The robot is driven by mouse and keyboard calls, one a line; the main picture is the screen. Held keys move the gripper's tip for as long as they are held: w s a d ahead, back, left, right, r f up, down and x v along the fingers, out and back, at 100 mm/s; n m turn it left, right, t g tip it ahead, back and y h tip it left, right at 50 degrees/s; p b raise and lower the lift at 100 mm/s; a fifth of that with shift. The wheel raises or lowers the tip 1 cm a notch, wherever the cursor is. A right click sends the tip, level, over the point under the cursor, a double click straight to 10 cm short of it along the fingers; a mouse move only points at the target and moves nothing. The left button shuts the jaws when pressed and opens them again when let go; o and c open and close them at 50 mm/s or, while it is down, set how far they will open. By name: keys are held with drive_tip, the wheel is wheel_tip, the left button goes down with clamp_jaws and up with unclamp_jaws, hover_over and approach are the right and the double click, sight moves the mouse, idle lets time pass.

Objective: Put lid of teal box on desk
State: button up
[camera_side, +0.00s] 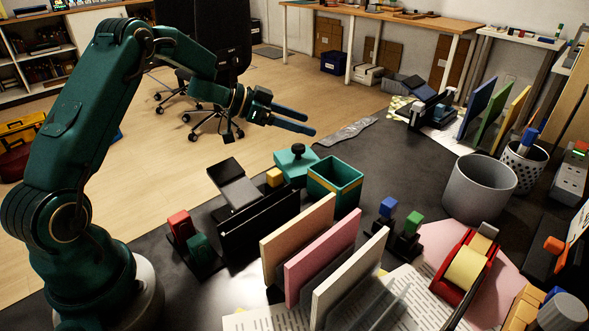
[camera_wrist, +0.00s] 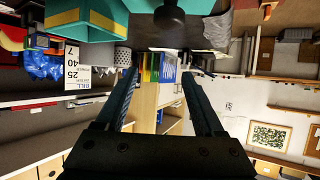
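The teal box (camera_side: 335,184) stands open on the dark desk (camera_side: 400,160), its top uncovered and its inside visible. Its teal lid (camera_side: 296,166) with a black knob appears to rest on the desk just behind and left of the box, near the desk's far edge. My gripper (camera_side: 309,124) is open and empty, raised above and behind the lid, apart from it. In the wrist view my gripper (camera_wrist: 159,74) has nothing between its fingers. The lid (camera_wrist: 200,6) and its dark knob show at the top edge there, with the box (camera_wrist: 85,22) to their left.
Black, beige, pink and white upright panels (camera_side: 318,258) stand in front of the box. A yellow block (camera_side: 274,177) and a dark slanted object (camera_side: 234,185) lie left of it. A grey bin (camera_side: 479,190) and tape dispenser (camera_side: 467,267) are at right. Desk behind the bin is partly clear.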

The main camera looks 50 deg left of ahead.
drive_tip(key=shift+r, duration=0.1)
drive_tip(key=shift+r, duration=0.3)
drive_tip(key=v, duration=1.2)
wheel_tip(320, 180, up, 12)
drive_tip(key=w+d+n+t+y, duration=0.2)
drive_tip(key=n+t+y, duration=0.25)
drive_tip(key=y, duration=0.55)
drive_tip(key=s+d+f+g+h, duration=0.1)
drive_tip(key=s+d+f+g, duration=0.2)
drive_tip(key=s, duration=0.4)
drive_tip(key=s+d+f+n+g+h, duration=0.1)
drive_tip(key=s+d+f+g, duration=0.2)
drive_tip(key=s+d+f, duration=0.2)
drive_tip(key=s+d+f+g+h, duration=0.1)
drive_tip(key=s+d+f+g, duration=0.3)
drive_tip(key=s, duration=0.6)
drive_tip(key=d, duration=0.2)
drive_tip(key=shift+s+d+h, duration=0.15)
drive_tip(key=shift+d+h, duration=0.15)
